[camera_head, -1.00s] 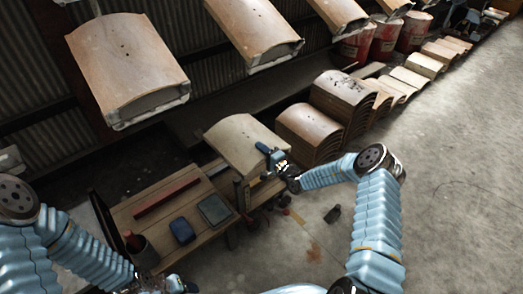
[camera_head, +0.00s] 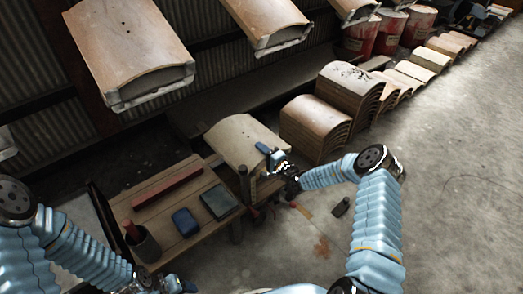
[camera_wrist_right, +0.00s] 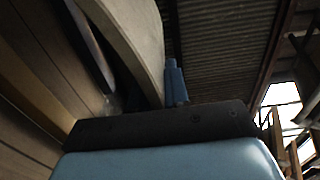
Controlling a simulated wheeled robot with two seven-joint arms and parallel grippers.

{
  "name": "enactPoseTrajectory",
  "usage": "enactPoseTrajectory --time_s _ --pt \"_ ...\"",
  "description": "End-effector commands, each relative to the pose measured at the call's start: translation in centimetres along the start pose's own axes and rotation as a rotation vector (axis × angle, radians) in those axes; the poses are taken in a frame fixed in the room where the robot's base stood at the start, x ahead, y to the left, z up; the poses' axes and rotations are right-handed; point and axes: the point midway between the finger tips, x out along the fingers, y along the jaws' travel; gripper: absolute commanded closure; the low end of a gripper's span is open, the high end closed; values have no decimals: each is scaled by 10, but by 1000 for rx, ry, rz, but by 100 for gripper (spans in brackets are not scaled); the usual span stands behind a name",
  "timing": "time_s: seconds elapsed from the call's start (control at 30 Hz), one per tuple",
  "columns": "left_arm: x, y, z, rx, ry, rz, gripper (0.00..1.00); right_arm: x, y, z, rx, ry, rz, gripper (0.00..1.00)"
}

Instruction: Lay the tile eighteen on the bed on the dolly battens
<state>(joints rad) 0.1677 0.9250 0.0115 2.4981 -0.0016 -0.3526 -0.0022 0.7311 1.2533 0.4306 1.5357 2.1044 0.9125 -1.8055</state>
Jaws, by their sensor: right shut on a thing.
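A pale tan curved tile (camera_head: 243,141) is in my right gripper (camera_head: 276,160), which is shut on its right-hand edge. In the right wrist view the tile (camera_wrist_right: 137,38) shows as a pale curved slab beside a blue finger. The tile is near the end of a wooden bench, over a wooden frame (camera_head: 265,187) that it partly hides. I cannot tell whether they touch, nor pick out the dolly battens. No number is readable on the tile. My left gripper (camera_head: 168,285) is at the bottom edge, partly cut off, its jaws unclear.
The wooden bench (camera_head: 158,213) carries a red bar (camera_head: 167,187), a blue box (camera_head: 185,222), a dark green slab (camera_head: 219,202) and a grey pot (camera_head: 144,244). Stacked tiles (camera_head: 316,128) stand behind. Large tiles (camera_head: 125,45) hang above.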

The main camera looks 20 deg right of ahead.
Motion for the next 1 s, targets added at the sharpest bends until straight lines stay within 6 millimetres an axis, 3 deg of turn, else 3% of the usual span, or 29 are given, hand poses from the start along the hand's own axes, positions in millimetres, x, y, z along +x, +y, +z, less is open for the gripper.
enactPoseTrajectory --time_s 0.03,0.13,0.67,1.0 --pt "15 -6 0 -1 0 0 43 2 12 0 -2 0 -11 100" --pt "24 -10 0 -3 0 -1 43 2 22 0 -2 0 -12 100" --pt "42 -18 -1 -5 1 -1 43 1 43 0 -2 1 -12 100" --pt "70 -27 -1 -5 4 0 43 1 72 -1 -2 1 -12 100"
